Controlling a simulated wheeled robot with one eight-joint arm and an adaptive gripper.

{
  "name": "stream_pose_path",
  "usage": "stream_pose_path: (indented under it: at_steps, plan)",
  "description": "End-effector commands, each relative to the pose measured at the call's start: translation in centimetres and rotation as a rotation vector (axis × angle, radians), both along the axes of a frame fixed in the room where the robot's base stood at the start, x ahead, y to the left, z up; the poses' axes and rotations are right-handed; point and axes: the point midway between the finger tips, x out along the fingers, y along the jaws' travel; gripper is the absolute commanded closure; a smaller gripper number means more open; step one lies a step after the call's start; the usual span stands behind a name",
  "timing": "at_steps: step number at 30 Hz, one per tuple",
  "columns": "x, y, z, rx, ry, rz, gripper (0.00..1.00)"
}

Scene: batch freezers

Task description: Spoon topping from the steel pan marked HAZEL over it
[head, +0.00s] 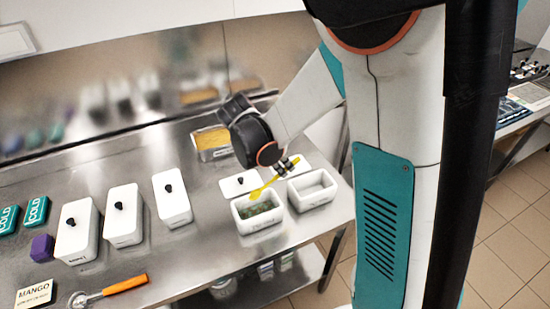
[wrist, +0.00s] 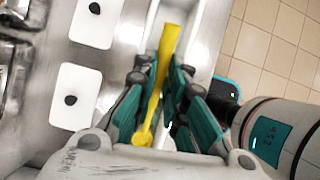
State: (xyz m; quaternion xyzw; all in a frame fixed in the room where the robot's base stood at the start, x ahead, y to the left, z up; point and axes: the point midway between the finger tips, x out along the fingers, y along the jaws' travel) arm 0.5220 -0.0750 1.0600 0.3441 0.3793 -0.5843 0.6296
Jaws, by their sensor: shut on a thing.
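My gripper (head: 286,166) is shut on a yellow spoon (head: 264,187). The spoon slants down left, and its lower end is above or at the white tub (head: 262,226) with green contents; I cannot tell if it touches them. In the wrist view, my gripper (wrist: 160,85) has teal fingers on both sides of the yellow spoon (wrist: 166,50). A steel pan (head: 209,156) with golden-brown topping (head: 210,138) stands farther back, partly behind my arm. Its label is too small to read, so I cannot confirm HAZEL.
An empty-looking white tub (head: 312,188) stands right of the green one, near the counter's right end. A white lid (head: 236,186) lies behind the green tub. Several lidded white tubs (head: 173,200) stand left. An orange-handled tool (head: 125,285) and MANGO card (head: 37,292) lie in front.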

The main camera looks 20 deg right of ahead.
Motion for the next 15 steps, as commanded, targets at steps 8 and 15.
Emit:
stream_pose_path:
  at_steps: [8,15]
  plan:
    - [0.1,-1.8,-2.9,0.246,0.022,-0.006,1.0]
    - [0.2,-2.3,-2.8,0.375,0.034,0.002,1.0]
